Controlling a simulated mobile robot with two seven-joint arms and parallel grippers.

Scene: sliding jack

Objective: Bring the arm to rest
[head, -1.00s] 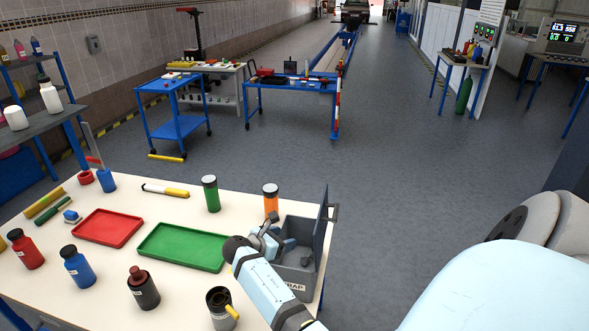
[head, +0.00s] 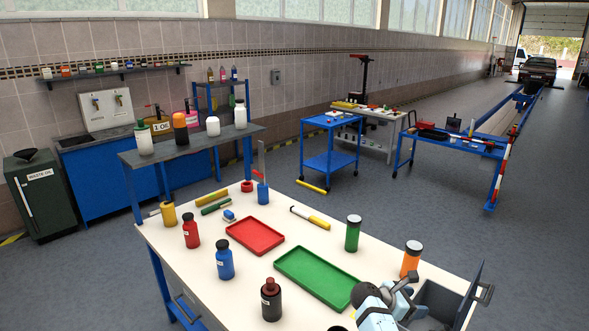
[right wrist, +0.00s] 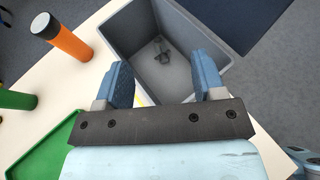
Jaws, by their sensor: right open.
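My right gripper (head: 396,290) is at the lower right of the head view, over the near side of a grey bin (head: 437,297) with its lid standing up. In the right wrist view its two blue fingers (right wrist: 166,82) are spread apart with nothing between them. They are above the opening of the grey bin (right wrist: 205,22). A small dark object (right wrist: 161,50) lies on the bin floor; I cannot tell what it is. My left gripper is not in view.
The white table (head: 200,239) holds a green tray (head: 316,279), a red tray (head: 255,236), an orange cylinder (head: 411,259), a green cylinder (head: 352,233) and several bottles. A blue cart (head: 329,162) stands behind. Grey floor is free to the right.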

